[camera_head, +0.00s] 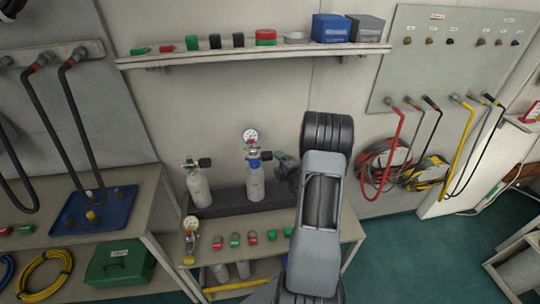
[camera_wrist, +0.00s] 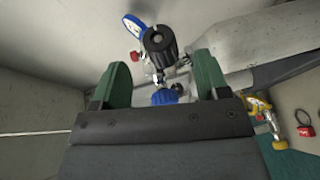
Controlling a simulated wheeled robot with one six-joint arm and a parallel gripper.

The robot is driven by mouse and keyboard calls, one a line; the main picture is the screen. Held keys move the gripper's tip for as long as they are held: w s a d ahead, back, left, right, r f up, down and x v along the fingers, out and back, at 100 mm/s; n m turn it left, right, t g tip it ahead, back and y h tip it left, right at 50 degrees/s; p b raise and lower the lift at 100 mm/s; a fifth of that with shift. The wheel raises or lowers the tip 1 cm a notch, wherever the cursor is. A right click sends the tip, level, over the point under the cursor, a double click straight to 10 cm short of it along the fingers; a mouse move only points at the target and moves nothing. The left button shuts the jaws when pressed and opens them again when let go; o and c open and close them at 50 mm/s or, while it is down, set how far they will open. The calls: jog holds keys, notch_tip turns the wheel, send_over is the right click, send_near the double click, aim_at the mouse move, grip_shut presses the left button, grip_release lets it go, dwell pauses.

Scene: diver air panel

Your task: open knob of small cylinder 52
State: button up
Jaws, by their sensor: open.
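Two small white cylinders stand on a dark rack in the head view, one at left (camera_head: 200,188) and one in the middle (camera_head: 255,182). The middle one carries a gauge (camera_head: 250,135) and a valve with a black knob (camera_head: 266,155). I cannot read the number 52 on either. In the wrist view, my gripper (camera_wrist: 160,82) is open, with two green fingers apart. A black ribbed knob (camera_wrist: 160,42) sits beyond the fingertips, roughly between them and not gripped. My arm hides part of the area right of the middle cylinder.
A shelf (camera_head: 250,55) with boxes and small parts runs above the cylinders. Red and green fittings (camera_head: 235,240) lie on the bench in front. Hoses hang at right. In the wrist view, yellow fittings (camera_wrist: 262,108) are at right.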

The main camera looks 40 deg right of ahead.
aim_at(270, 156)
jog(key=shift+w+d+f+p, duration=0.1)
jog(key=shift+w+f+p, duration=0.05)
jog(key=shift+w, duration=0.85)
jog(key=shift+w+f+p, duration=0.1)
jog(key=shift+w+p, duration=0.05)
jog(key=shift+w, duration=0.9)
jog(key=shift+w+d+f+p, duration=0.1)
jog(key=shift+w+f+p, duration=0.05)
jog(key=shift+w, duration=0.85)
jog(key=c, duration=0.9)
jog(key=shift+f+b, duration=0.15)
jog(key=shift+b, duration=0.25)
